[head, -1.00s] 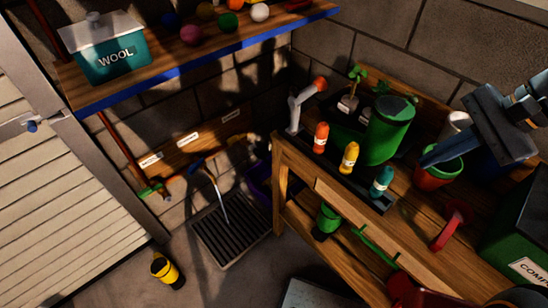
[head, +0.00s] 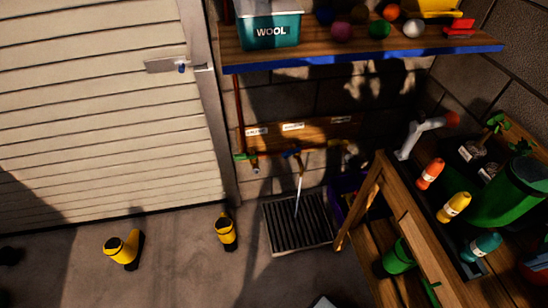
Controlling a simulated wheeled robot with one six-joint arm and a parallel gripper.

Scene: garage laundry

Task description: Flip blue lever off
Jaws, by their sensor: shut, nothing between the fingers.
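A small blue lever (head: 292,153) sits on the middle tap of a row on the back wall, under a wooden board (head: 325,132) with white labels. A green lever (head: 243,156) is on the tap to its left, and a yellowish tap (head: 348,148) is to its right. The label text and the exact angle of the blue lever are too small to tell. My gripper is outside the current view.
A wooden workbench (head: 405,215) with bottles and a green can (head: 510,193) stands at right. A shelf (head: 300,50) juts out above the taps.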

